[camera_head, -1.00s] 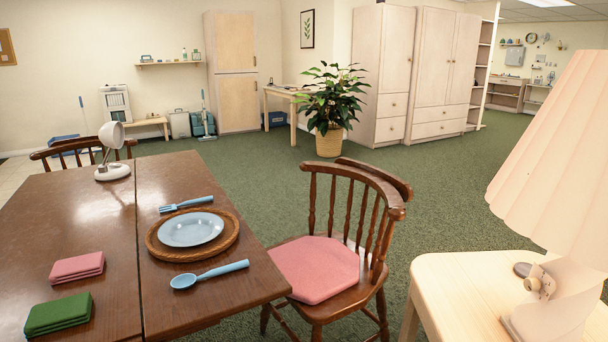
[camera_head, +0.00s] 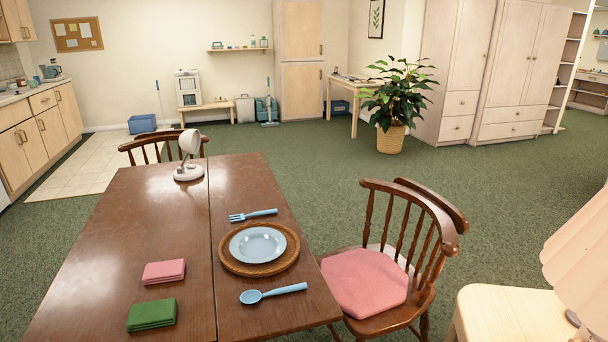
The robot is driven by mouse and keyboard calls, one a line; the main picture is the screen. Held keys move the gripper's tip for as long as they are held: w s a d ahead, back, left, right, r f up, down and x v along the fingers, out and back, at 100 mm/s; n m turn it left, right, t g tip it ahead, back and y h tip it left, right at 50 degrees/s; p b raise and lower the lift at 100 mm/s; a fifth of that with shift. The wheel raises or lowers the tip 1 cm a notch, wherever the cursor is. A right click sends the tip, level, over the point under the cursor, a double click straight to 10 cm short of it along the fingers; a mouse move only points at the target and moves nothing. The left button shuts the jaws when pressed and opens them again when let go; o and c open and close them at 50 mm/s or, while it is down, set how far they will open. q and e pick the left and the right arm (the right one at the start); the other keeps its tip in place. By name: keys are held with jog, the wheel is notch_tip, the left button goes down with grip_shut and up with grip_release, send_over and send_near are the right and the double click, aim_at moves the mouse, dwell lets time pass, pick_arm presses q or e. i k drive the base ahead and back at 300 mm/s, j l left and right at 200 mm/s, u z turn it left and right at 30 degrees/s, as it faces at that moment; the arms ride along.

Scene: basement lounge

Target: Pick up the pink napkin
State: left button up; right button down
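The pink napkin (camera_head: 164,272) lies folded on the dark wooden table (camera_head: 130,225), left of the seam between the table's two boards. A folded green napkin (camera_head: 152,314) lies just in front of it, apart from it. Nothing covers the pink napkin. Neither of my grippers shows in the head view.
A blue plate (camera_head: 257,245) on a woven mat lies right of the seam, with a blue fork (camera_head: 253,215) behind and a blue spoon (camera_head: 273,293) in front. A white lamp (camera_head: 188,160) stands at the far end. A cushioned chair (camera_head: 366,281) is at the right side.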

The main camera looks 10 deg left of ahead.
aim_at(166, 271)
jog(key=u, duration=1.25)
jog(key=i+j, duration=0.1)
jog(key=j, duration=0.4)
jog(key=i+j, duration=0.1)
jog(key=j, duration=0.4)
